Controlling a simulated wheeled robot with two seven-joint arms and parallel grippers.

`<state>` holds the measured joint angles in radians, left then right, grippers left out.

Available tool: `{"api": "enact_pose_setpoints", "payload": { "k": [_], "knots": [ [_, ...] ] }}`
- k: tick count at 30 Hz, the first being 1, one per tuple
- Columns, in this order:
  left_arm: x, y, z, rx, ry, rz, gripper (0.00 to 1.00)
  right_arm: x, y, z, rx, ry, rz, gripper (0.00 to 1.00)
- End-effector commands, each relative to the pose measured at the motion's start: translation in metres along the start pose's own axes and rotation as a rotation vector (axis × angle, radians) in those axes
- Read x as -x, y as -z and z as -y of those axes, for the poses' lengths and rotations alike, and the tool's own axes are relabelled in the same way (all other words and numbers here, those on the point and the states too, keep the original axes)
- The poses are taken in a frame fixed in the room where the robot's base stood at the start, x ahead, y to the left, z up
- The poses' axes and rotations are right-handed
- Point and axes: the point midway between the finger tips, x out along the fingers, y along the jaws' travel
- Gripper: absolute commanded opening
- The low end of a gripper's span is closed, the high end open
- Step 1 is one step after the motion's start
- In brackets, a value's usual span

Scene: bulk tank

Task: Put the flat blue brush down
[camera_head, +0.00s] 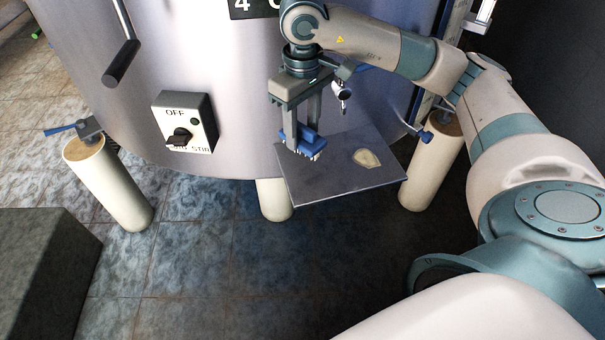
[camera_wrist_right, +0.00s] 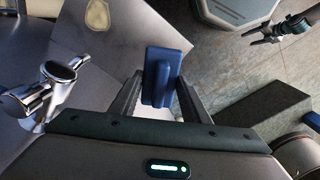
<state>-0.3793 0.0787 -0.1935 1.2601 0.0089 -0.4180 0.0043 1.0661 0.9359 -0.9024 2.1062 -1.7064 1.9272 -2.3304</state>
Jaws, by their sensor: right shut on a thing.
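My right gripper (camera_head: 301,135) points down in front of the tank and is shut on the flat blue brush (camera_head: 311,145). The brush's short pale bristles face down, close above the left part of a grey metal plate (camera_head: 335,185). I cannot tell whether they touch it. In the right wrist view, the blue brush (camera_wrist_right: 160,75) is between the fingers of the right gripper (camera_wrist_right: 158,90), with the plate (camera_wrist_right: 125,45) behind it. What looks like my left gripper (camera_wrist_right: 280,30) shows small and dark at the upper right of that view; its jaws are unclear.
A pale patch (camera_head: 366,158) lies on the plate's right part. A chrome tap (camera_head: 342,90) is close beside the right gripper. The steel tank (camera_head: 235,90) stands behind, with a switch box (camera_head: 186,122) and pale legs (camera_head: 108,183). A dark block (camera_head: 45,270) is at lower left.

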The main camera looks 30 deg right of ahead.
Motion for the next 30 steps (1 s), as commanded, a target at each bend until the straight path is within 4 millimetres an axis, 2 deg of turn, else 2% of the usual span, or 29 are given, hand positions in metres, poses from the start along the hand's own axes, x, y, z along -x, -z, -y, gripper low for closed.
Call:
{"api": "enact_pose_setpoints", "payload": {
  "k": [5, 15, 26, 30],
  "knots": [
    [0.002, 0.003, -0.002, -0.001, -0.002, -0.014, 0.61, -0.012, 0.0, 0.0, -0.001, 0.001, 0.002, 0.16],
    [0.004, 0.015, -0.009, -0.006, -0.011, -0.079, 0.61, -0.058, -0.001, 0.0, -0.001, 0.001, 0.002, 0.16],
    [0.004, 0.015, -0.01, -0.007, -0.011, -0.084, 0.61, -0.063, 0.0, 0.0, -0.001, 0.0, 0.0, 0.16],
    [0.006, 0.017, -0.01, -0.008, -0.012, -0.092, 0.61, -0.07, -0.001, 0.0, 0.0, 0.001, 0.003, 0.16]
  ]
}}
